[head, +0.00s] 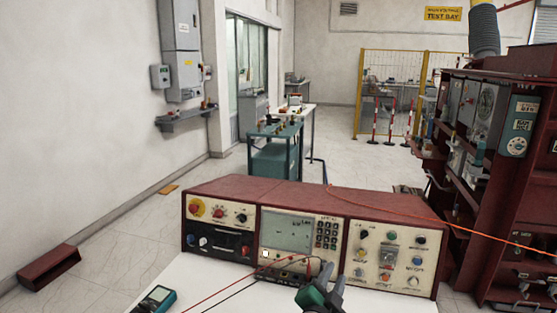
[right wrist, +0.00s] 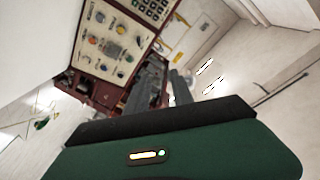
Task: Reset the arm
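My right gripper (head: 334,274) shows at the bottom centre of the head view, in front of the red test console (head: 290,194). Its green body and two dark fingers point up toward the console. In the right wrist view the two fingers (right wrist: 166,85) stand apart with a gap between them, and nothing shows between them. The console's cream panel of knobs (right wrist: 113,42) lies beyond the fingers at upper left. My left gripper is not in the head view.
The console stands on a white table (head: 205,288). A teal handheld meter (head: 154,299) lies at the table's left. Red and black leads run across the front, and an orange cable (head: 430,219) crosses right. A dark red transformer rack (head: 515,170) stands at right. Floor at left is mostly clear.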

